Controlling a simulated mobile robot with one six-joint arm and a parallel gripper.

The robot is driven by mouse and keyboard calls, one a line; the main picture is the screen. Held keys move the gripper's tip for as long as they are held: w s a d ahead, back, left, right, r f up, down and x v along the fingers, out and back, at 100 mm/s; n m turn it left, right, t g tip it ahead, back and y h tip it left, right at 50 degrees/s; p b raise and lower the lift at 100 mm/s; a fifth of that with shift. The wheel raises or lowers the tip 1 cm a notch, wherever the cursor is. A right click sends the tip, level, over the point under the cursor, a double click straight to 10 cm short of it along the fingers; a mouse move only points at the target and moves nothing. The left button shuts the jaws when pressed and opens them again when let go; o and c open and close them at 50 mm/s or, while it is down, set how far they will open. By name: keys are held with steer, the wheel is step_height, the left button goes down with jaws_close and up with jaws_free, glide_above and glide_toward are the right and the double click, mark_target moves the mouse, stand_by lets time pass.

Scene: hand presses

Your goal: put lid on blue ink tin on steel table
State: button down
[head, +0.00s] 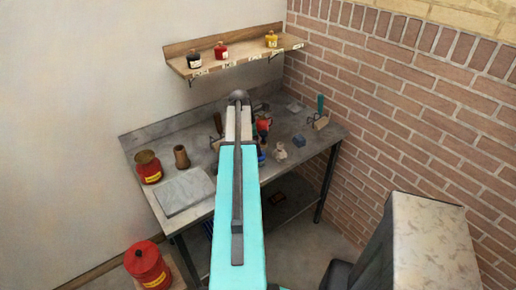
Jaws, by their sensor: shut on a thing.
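My teal arm rises through the middle of the head view and covers the centre of the steel table (293,122). My gripper is hidden behind the arm, so I cannot see its jaws or anything in them. A small blue patch (261,158) shows right beside the arm on the table. It may be the blue ink tin, but most of it is covered and I cannot tell whether its top is open. I cannot make out the lid.
A red tin (149,170), a brown wooden jar (181,157) and a grey slab (185,192) stand left. A red-topped object (263,126), a pale figure-like piece (279,151) and a small blue block (299,141) are right.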

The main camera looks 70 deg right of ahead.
stand_by(0.9)
steer(key=c, duration=1.1)
jaws_free()
steer(key=shift+r+p, duration=2.55)
steer(key=shift+r, duration=0.95)
steer(key=shift+w, duration=0.1)
jaws_close()
steer(key=shift+f+b, duration=0.9)
steer(key=shift+f, duration=1.5)
